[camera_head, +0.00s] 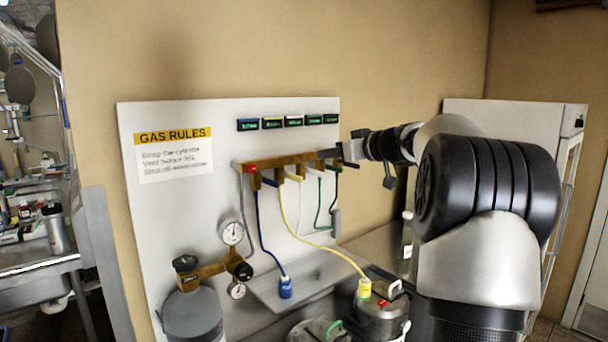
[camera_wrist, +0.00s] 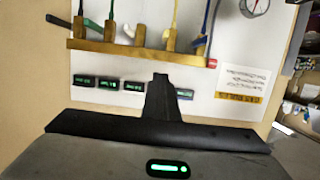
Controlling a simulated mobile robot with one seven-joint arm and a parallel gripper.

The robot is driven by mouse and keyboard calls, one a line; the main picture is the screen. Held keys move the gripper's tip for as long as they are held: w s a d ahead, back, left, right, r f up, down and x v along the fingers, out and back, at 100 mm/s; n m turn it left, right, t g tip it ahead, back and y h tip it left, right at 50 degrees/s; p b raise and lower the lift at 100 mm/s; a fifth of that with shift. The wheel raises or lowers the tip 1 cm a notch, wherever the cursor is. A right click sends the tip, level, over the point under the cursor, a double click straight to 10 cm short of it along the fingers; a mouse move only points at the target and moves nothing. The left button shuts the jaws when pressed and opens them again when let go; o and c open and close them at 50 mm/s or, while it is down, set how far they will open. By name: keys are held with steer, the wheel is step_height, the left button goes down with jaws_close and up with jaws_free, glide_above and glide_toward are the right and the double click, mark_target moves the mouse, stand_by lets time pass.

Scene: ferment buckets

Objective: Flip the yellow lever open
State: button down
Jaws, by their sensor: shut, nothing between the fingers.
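The yellow lever (camera_head: 294,177) is a small handle under the brass manifold (camera_head: 262,164) on the wall panel, between the blue lever (camera_head: 270,182) and the white lever. A yellow hose hangs from the same outlet. The wrist view is upside down; there the yellow lever (camera_wrist: 169,37) is small and hard to make out against the brass fitting. My gripper (camera_head: 344,152) is at the manifold's right end, to the right of the yellow lever and apart from it. Its shut dark fingers (camera_wrist: 158,88) point toward the manifold in the wrist view, with nothing between them.
Several green-lit labels (camera_head: 287,121) sit above the manifold. A red knob (camera_head: 251,169) is at its left end. Pressure gauges (camera_head: 231,232) and a grey cylinder (camera_head: 192,312) stand at left. Lidded metal vessels (camera_head: 381,317) stand below. The yellow hose (camera_head: 325,248) drapes across the front.

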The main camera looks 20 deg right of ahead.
steer(key=shift+a, duration=0.15)
steer(key=p, duration=0.3)
glide_above(292, 177)
steer(key=s+d, duration=0.2)
steer(key=s, duration=0.3)
step_height(292, 177, down, 2)
steer(key=f, duration=0.4)
steer(key=shift+w+f, duration=0.2)
steer(key=shift+w, duration=0.2)
steer(key=shift+d+f, duration=0.1)
